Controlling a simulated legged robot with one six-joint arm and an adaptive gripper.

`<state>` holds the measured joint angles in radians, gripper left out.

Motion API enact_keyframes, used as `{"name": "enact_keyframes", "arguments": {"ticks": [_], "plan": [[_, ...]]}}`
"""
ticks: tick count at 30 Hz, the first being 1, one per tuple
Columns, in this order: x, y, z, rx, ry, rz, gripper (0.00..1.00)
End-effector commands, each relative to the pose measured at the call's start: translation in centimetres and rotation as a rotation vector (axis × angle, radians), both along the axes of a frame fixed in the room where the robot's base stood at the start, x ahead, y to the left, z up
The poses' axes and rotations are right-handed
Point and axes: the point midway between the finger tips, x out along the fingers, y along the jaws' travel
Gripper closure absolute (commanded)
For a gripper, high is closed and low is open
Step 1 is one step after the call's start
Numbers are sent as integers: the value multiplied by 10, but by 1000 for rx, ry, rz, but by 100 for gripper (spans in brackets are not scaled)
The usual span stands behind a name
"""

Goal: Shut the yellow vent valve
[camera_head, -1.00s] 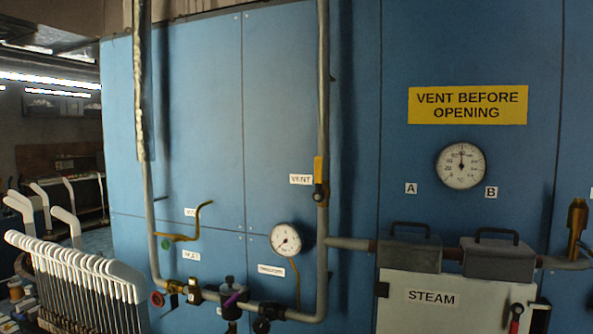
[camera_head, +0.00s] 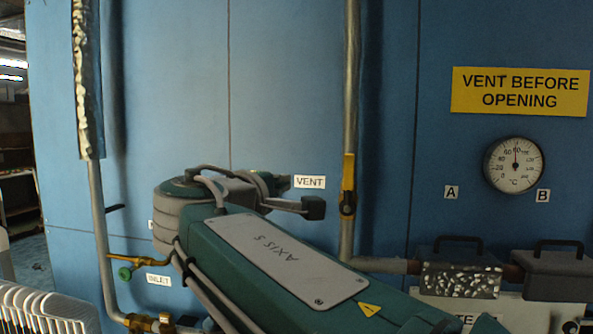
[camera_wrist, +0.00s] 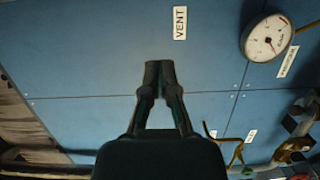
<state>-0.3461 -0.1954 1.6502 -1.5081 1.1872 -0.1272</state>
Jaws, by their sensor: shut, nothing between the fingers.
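The yellow vent valve lever (camera_head: 348,172) is on the vertical grey pipe in the head view, just right of the VENT label (camera_head: 310,182). The lever points up, in line with the pipe, above a dark pivot. My gripper (camera_wrist: 159,72) is shut and empty in the wrist view, its fingertips together in front of the blue panel. The VENT label also shows in the wrist view (camera_wrist: 180,23), beyond the fingertips. The valve itself is not in the wrist view. In the head view my arm reaches toward the panel left of the valve, with its end apart from the lever.
A yellow "VENT BEFORE OPENING" sign (camera_head: 520,91) and a round gauge (camera_head: 514,166) are on the panel at right. A brass inlet valve (camera_head: 140,261) is at lower left. Grey boxes with handles (camera_head: 460,279) sit at lower right.

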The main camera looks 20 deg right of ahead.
Motion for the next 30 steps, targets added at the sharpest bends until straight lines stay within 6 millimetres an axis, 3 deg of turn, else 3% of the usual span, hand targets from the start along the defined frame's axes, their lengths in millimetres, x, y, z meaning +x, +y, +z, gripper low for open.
{"name": "enact_keyframes", "arguments": {"ticks": [14,30], "plan": [[5,-3,4,-14,-7,-5,100],[68,-76,4,-12,-6,-7,100]]}}
